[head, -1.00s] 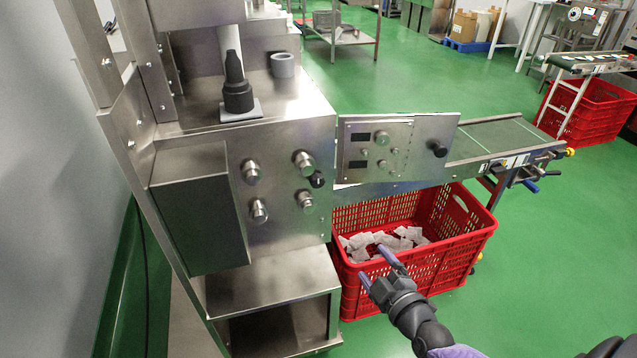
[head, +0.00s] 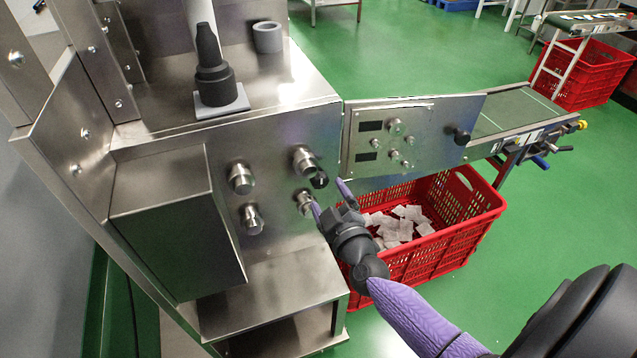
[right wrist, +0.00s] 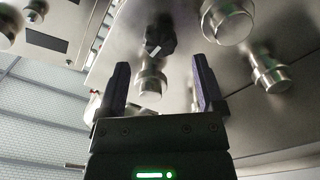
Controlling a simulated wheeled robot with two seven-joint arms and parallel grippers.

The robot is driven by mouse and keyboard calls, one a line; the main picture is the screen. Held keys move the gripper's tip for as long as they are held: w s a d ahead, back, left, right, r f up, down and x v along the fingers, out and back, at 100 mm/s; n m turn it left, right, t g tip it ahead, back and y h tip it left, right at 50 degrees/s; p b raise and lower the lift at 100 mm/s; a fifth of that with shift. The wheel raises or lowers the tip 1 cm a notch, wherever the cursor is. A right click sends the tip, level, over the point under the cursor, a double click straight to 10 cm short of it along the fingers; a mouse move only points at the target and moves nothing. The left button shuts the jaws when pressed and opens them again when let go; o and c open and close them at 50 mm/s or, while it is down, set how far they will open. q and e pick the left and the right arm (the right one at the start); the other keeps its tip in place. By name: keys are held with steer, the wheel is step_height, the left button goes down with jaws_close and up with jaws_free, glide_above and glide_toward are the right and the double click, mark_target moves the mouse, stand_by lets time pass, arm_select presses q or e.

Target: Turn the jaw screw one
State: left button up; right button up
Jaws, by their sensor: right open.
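The front plate of the steel machine carries several silver knobs, among them an upper right one (head: 304,160) and a lower right one (head: 304,201). A black knob (head: 319,180) sits between these two; in the right wrist view it has a white mark (right wrist: 160,36). No label shows which is jaw screw one. My right gripper (head: 330,200) is open and empty, just in front of the plate's right edge. In the right wrist view, a silver knob (right wrist: 152,80) shows between the open fingers (right wrist: 162,75), with the black knob beyond. My left gripper is out of view.
A control panel (head: 428,125) with a black knob stands right of the plate, with a conveyor (head: 515,118) behind it. A red crate (head: 440,240) with white teabags is below. A grey box (head: 177,225) juts out at the left.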

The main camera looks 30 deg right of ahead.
mark_target(321, 184)
steer(key=b+x, duration=0.1)
steer(key=x, duration=0.3)
steer(key=shift+w+d, duration=0.1)
steer(key=shift+w, duration=0.15)
jaws_close()
